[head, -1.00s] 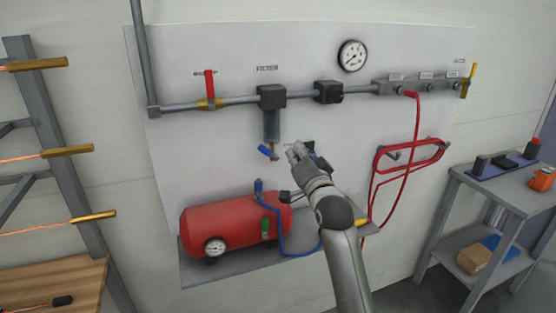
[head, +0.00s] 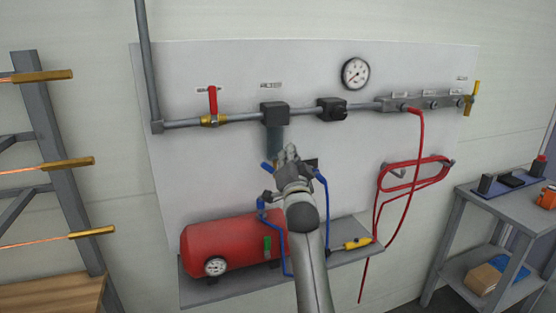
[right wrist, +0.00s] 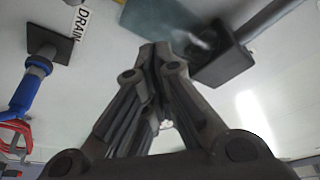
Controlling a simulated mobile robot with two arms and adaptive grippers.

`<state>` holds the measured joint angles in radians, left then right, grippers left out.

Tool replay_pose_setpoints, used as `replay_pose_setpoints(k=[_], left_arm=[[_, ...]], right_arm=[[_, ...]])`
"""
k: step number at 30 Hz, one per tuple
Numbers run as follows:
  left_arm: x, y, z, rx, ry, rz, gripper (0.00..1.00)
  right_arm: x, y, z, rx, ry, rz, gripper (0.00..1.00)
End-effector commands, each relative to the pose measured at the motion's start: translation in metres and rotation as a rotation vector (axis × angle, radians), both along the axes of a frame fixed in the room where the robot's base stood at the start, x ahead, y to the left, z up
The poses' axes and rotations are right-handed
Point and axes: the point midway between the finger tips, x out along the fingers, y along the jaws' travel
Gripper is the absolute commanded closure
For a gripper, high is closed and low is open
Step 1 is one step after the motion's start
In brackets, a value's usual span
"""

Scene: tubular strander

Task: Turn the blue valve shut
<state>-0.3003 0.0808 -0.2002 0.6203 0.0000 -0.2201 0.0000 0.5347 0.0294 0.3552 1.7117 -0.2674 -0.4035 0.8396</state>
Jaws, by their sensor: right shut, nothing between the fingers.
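The blue valve handle (head: 267,168) shows just below the filter bowl (head: 274,138) on the wall panel, slightly tilted. The valve's body is mostly hidden behind my right gripper. My right gripper (head: 287,152) is shut and empty. In the head view its tips overlap the lower right side of the filter bowl, just right of the blue handle; I cannot tell whether they touch. In the right wrist view the closed fingers (right wrist: 160,55) point up toward the dark filter housing (right wrist: 220,55); the blue handle cannot be made out there. My left gripper is not in view.
A blue hose (head: 322,185) hangs right of my right gripper; its fitting (right wrist: 27,92) is by the DRAIN label. The red tank (head: 225,246) sits on the shelf below. A red-handled valve (head: 213,102) is on the pipe. Red hose (head: 420,150) hangs at right.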

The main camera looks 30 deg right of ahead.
Motion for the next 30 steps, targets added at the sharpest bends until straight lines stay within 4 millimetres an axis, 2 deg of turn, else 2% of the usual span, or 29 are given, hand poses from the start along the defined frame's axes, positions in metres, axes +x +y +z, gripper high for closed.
replay_pose_setpoints(k=[3, 4, 6, 13, 30], left_arm=[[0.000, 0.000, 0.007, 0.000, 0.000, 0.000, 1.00], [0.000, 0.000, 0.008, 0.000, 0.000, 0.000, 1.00], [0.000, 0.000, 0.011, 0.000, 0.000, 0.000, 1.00], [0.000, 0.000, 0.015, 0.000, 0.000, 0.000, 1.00], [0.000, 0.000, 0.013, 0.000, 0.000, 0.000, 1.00]], right_arm=[[0.015, -0.008, 0.007, 0.000, 0.001, -0.001, 1.00], [0.017, -0.004, 0.001, 0.004, 0.004, 0.003, 1.00], [0.017, 0.005, -0.009, 0.004, 0.003, 0.003, 1.00], [0.020, 0.018, -0.024, 0.001, 0.000, 0.001, 1.00], [0.020, 0.021, -0.027, -0.022, 0.006, 0.001, 1.00]])
